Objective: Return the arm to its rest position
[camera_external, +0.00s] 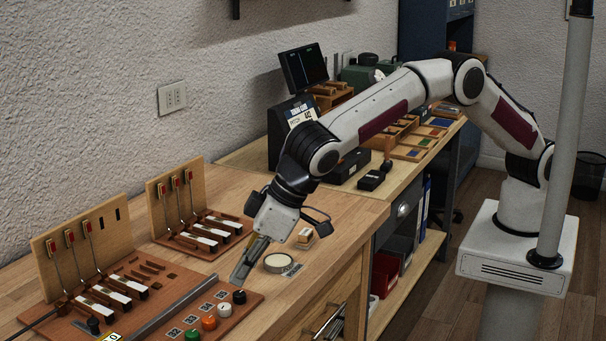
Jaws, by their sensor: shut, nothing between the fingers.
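My gripper (243,268) is shut and empty, at the end of my outstretched arm. It points down and left, low over the wooden workbench (345,213). A round tin with a pale top (278,263) stands just right of the fingers. Whether the fingertips touch the bench cannot be told. The nearer piano action model (100,262), with hammers on a wooden board, is left of my gripper. A second action model (195,215) stands behind it.
Coloured knobs (209,322) and a metal rail (172,307) are on the near base board. A small wooden block (305,237) lies right of my gripper. A monitor (303,68) and parts trays (418,141) stand farther back. A grey post (567,130) rises at right.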

